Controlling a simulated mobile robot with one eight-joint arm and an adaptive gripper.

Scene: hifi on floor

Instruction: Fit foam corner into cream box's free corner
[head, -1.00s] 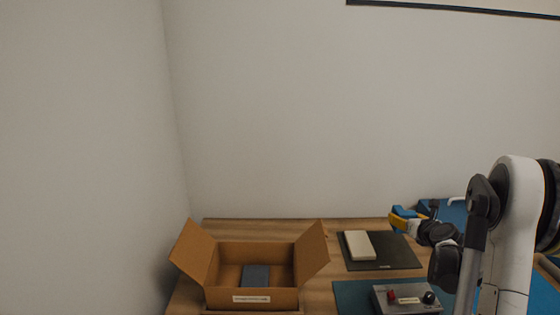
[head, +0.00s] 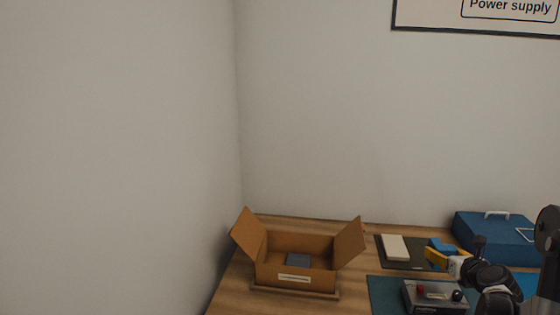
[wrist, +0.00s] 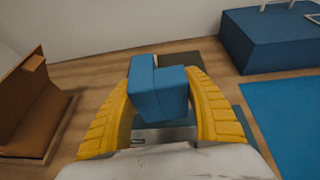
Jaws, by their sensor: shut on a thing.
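The foam corner is a blue, stepped block (wrist: 158,92) held between the yellow fingers of my gripper (wrist: 163,84). It fills the middle of the wrist view. In the head view, my gripper (head: 438,257) and the blue foam (head: 441,244) are at the right edge of the dark mat. A flat cream box (head: 395,247) lies on that mat, to the left of my gripper and apart from it. Its corners are too small to tell apart. In the wrist view the cream box cannot be made out.
An open brown cardboard box (head: 294,279) with a dark block (head: 298,260) inside stands at the left. A grey device (head: 434,296) with knobs sits in front of the dark mat (head: 418,264). A blue case (head: 495,237) stands at the right. Walls close the back and left.

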